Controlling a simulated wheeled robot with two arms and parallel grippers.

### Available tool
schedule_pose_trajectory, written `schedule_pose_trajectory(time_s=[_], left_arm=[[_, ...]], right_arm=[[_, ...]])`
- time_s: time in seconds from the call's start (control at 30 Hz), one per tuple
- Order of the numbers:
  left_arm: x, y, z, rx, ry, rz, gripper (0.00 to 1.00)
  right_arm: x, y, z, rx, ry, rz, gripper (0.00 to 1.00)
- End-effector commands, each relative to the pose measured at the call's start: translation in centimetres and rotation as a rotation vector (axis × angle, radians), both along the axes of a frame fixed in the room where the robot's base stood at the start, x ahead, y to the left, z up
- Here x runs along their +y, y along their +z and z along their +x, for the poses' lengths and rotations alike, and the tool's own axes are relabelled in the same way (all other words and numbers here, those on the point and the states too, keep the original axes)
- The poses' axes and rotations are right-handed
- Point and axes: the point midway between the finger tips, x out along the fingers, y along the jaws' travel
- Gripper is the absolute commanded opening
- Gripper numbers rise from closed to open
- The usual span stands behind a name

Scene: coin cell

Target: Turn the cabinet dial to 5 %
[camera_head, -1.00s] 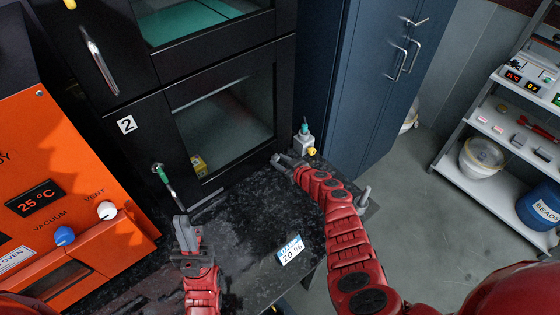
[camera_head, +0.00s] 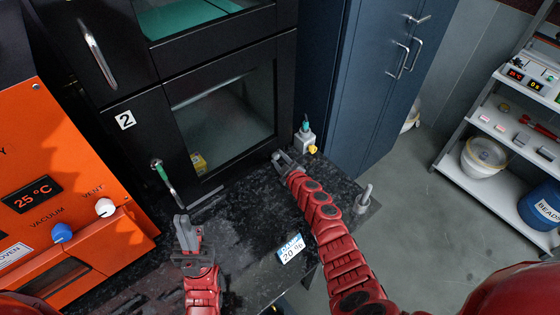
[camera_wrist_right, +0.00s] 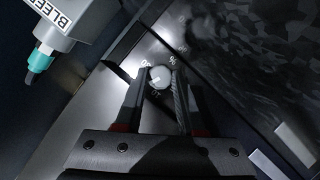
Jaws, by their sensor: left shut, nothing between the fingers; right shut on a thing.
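The cabinet dial is a small round pale knob (camera_wrist_right: 160,77) on a panel with printed marks around it in the right wrist view. My right gripper (camera_wrist_right: 158,82) is shut on it, one finger on each side. In the head view my right gripper (camera_head: 281,159) is at the lower right of the black cabinet (camera_head: 235,190), and the knob cannot be made out there. A blue and white readout (camera_head: 290,248) on the bench shows about 20 %. My left gripper (camera_head: 186,222) is shut and empty above the bench.
A bleed fitting (camera_head: 305,139) with a teal tip and yellow part stands just beyond my right gripper; its grey body (camera_wrist_right: 75,20) shows close by in the wrist view. An orange oven (camera_head: 70,170) stands at left. The black bench (camera_head: 240,225) between my arms is mostly clear.

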Motion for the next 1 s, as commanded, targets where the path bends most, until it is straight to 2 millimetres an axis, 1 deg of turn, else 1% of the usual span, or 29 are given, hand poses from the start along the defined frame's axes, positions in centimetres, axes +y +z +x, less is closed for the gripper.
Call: schedule_pose_trajectory(time_s=[0.47, 0.5, 0.63, 0.67, 1.0], left_arm=[[0.00, -0.13, 0.00, 0.000, 0.000, 0.000, 0.00], [0.00, -0.13, 0.00, 0.000, 0.000, 0.000, 0.00], [0.00, -0.12, 0.00, 0.000, 0.000, 0.000, 0.00], [0.00, -0.13, 0.00, 0.000, 0.000, 0.000, 0.00], [0.00, 0.09, 0.01, 0.000, 0.000, 0.000, 0.00]], right_arm=[[0.06, 0.04, -0.01, -0.011, 0.002, -0.014, 0.00], [0.06, 0.04, -0.01, -0.011, 0.002, -0.014, 0.41], [0.04, 0.03, -0.01, -0.011, 0.001, -0.014, 0.65], [0.04, 0.03, -0.01, -0.011, 0.001, -0.014, 0.68], [-0.06, 0.15, -0.21, -0.011, 0.001, -0.014, 0.68]])
